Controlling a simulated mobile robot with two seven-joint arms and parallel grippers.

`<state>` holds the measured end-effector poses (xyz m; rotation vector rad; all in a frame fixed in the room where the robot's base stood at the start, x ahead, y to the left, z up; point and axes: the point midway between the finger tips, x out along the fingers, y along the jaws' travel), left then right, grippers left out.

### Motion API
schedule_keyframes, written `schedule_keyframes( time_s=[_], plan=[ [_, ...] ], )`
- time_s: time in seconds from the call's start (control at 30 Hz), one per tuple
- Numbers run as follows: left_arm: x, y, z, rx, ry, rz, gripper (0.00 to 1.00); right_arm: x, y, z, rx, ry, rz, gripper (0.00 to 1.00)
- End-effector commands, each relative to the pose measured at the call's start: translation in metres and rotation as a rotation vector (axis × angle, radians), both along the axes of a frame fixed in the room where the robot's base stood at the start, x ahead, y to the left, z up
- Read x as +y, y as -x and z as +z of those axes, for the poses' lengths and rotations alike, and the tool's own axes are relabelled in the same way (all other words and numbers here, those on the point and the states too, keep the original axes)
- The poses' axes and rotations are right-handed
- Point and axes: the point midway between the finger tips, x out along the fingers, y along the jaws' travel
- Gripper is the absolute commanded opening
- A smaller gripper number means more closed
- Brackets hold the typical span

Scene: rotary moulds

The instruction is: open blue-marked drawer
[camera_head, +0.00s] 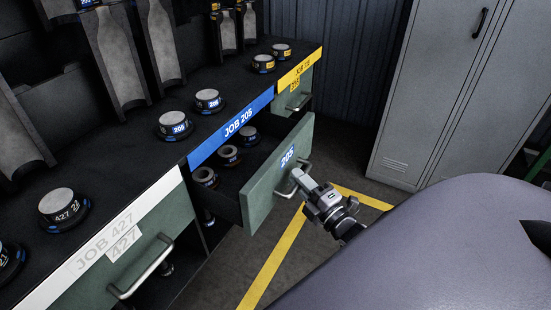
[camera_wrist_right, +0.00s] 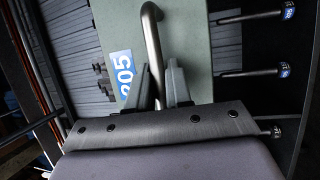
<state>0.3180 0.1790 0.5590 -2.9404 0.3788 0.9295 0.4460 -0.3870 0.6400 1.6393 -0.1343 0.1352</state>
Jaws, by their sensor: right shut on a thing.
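The blue-marked drawer (camera_head: 268,185) stands pulled out under the blue JOB 205 strip (camera_head: 231,130). Its green front carries a blue 205 label (camera_head: 287,157) and a metal bar handle (camera_head: 302,177). Several dark round parts with grey tops (camera_head: 228,154) show inside it. My right gripper (camera_head: 299,177) is shut on the handle at the drawer front. In the right wrist view, the handle (camera_wrist_right: 153,45) runs down between the two fingers (camera_wrist_right: 160,90), beside the 205 label (camera_wrist_right: 123,75). My left gripper is in neither view.
A white-marked JOB 427 drawer (camera_head: 130,255) is shut at the lower left, and a yellow-marked drawer (camera_head: 296,92) sits at the far end. Round moulds (camera_head: 208,99) stand on the bench top. Grey lockers (camera_head: 430,95) stand at the right. Yellow lines mark the floor (camera_head: 272,262).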

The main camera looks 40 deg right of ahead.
Motion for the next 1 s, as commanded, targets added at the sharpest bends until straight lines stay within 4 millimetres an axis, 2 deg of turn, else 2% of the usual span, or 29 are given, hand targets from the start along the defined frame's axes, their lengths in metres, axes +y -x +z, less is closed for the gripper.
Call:
schedule_keyframes(
  time_s=[0.03, 0.2, 0.5, 0.7, 1.0],
  plan=[
    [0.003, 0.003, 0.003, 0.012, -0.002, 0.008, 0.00, -0.005, 0.015, 0.003, 0.007, 0.000, 0.000, 0.00],
    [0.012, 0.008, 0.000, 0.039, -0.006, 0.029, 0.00, -0.023, 0.056, 0.001, 0.007, 0.000, 0.000, 0.00],
    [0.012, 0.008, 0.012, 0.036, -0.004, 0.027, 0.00, -0.045, 0.110, 0.000, 0.002, 0.000, 0.000, 0.00],
    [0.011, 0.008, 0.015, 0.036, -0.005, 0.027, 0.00, -0.052, 0.127, 0.000, 0.001, -0.001, 0.000, 0.00],
    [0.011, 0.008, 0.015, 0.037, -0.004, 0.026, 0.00, -0.055, 0.133, 0.000, -0.001, -0.001, 0.000, 0.00]
  ],
)
